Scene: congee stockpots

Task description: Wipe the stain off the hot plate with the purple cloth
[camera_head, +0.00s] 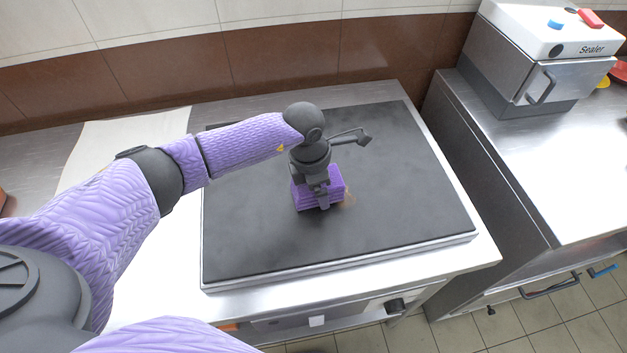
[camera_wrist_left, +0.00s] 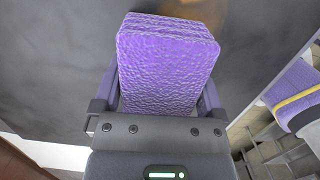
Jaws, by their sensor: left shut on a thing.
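The purple cloth (camera_head: 336,184) is a folded block at the middle of the dark hot plate (camera_head: 250,240). My left gripper (camera_head: 322,203) points down and is shut on the cloth. In the left wrist view the cloth (camera_wrist_left: 168,70) sits between the two fingers. An orange-brown stain (camera_head: 349,200) shows on the plate just right of the cloth in the head view. It also shows beyond the cloth in the left wrist view (camera_wrist_left: 205,10). Part of the stain may be hidden by the cloth. I cannot tell whether the cloth touches the plate. My right gripper is not in view.
The hot plate sits on a steel counter (camera_head: 440,262) with a knob (camera_head: 397,305) at its front. A pale sheet or board (camera_head: 110,150) lies left of the plate. A separate steel counter (camera_head: 520,150) on the right holds a sealer machine (camera_head: 535,60). The plate around the cloth is clear.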

